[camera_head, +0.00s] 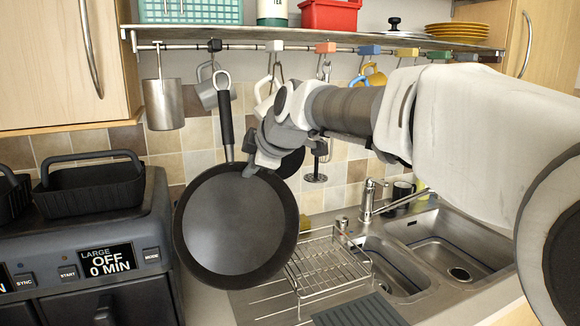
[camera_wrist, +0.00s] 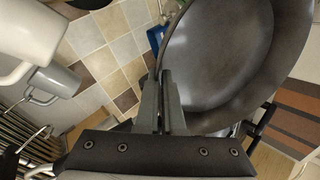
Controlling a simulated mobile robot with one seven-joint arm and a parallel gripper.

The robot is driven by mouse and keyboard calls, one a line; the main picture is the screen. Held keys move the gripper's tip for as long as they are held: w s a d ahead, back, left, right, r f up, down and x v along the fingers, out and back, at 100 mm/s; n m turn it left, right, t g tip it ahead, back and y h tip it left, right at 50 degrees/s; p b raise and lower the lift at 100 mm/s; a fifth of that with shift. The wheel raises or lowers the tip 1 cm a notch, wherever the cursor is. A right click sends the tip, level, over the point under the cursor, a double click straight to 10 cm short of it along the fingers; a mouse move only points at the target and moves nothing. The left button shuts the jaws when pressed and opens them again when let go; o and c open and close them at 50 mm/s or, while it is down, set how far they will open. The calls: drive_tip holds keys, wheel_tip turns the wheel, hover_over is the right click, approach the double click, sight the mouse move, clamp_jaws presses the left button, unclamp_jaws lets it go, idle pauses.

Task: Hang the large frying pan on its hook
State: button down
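The large frying pan (camera_head: 235,225) is dark with a black handle (camera_head: 225,118) pointing up and a light ring at its top. It is upright in front of the tiled wall. My gripper (camera_head: 252,168) is at the upper right part of its rim. In the wrist view, the fingers (camera_wrist: 165,95) are close together on the rim of the pan (camera_wrist: 220,60). The rail (camera_head: 240,47) has several hooks with coloured tags. The pan's ring shows below the black tag (camera_head: 214,45), in front of a grey mug. I cannot tell whether it touches any hook.
A steel pot (camera_head: 163,104) and a grey mug (camera_head: 207,95) hang near the handle. More utensils hang behind my arm. A black air fryer (camera_head: 90,250) stands at left. A wire rack (camera_head: 325,262) and the sink (camera_head: 440,245) lie below right. The shelf (camera_head: 350,38) is above.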

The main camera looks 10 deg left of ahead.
drive_tip(key=shift+w+a+p, duration=0.35)
drive_tip(key=shift+w+a, duration=0.1)
drive_tip(key=shift+w, duration=0.25)
drive_tip(key=shift+w+a+p, duration=0.35)
drive_tip(key=shift+w+a, duration=0.1)
drive_tip(key=shift+w, duration=0.2)
drive_tip(key=shift+w+a, duration=0.25)
drive_tip(key=shift+w, duration=0.25)
drive_tip(key=shift+w+a+f+p, duration=0.1)
drive_tip(key=shift+w+a+p, duration=0.4)
drive_tip(key=shift+w, duration=0.15)
drive_tip(key=shift+w+a+p, duration=0.35)
drive_tip(key=shift+w+p, duration=0.15)
drive_tip(key=shift+w, duration=0.1)
idle(1.5)
drive_tip(key=shift+x, duration=0.85)
idle(1.6)
